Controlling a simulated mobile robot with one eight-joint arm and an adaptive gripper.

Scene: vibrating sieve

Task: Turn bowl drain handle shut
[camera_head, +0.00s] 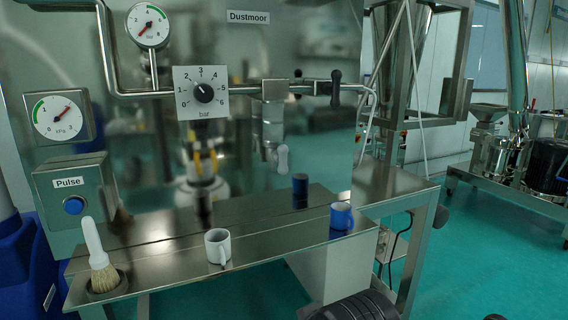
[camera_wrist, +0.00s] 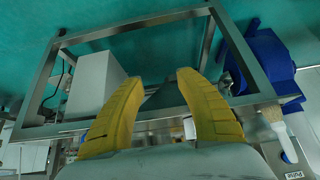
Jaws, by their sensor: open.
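No label in view names the bowl drain handle, so I cannot tell which handle it is. In the head view, a black lever handle (camera_head: 336,89) points up and down at the right end of the horizontal steel pipe. A light grey handle (camera_head: 282,158) hangs beneath the pipe, left of it, on a small tap. My gripper (camera_wrist: 160,79) shows in the wrist view with two yellow fingers apart and nothing between them. It is over the steel bench frame (camera_wrist: 130,130). No handle is visible near the fingers there. The head view shows only a blurred yellow reflection of the gripper.
A dial (camera_head: 203,92), gauges and a Pulse button (camera_head: 74,206) are on the panel. Green floor at right is partly clear.

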